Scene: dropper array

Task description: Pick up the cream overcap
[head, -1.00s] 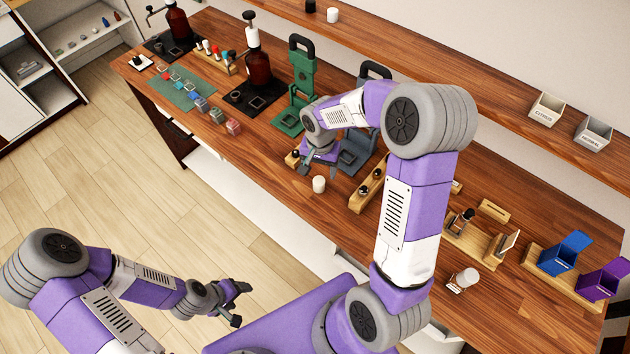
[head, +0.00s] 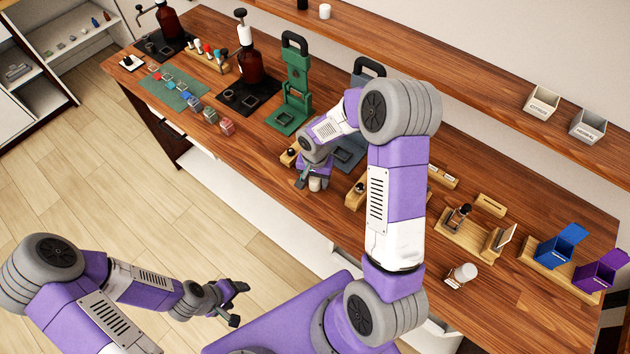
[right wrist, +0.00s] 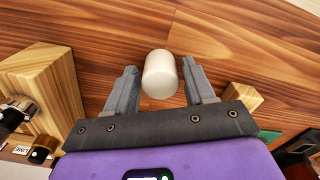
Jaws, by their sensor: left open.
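The cream overcap (head: 315,184) is a short rounded cylinder on the wooden table, near its front edge. In the right wrist view the overcap (right wrist: 160,76) lies between the two grey fingers. My right gripper (right wrist: 159,66) is open around it, with a narrow gap visible on each side. In the head view the right gripper (head: 308,181) is low at the table and partly covers the overcap. My left gripper (head: 238,304) is open and empty, out over the floor in front of the table.
Wooden blocks with dark-topped droppers (head: 357,190) stand close to the right gripper. A green press (head: 292,95) and a grey-blue press are behind it. A white-capped jar (head: 462,274), a blue box (head: 562,247) and a purple box (head: 601,275) stand to the right.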

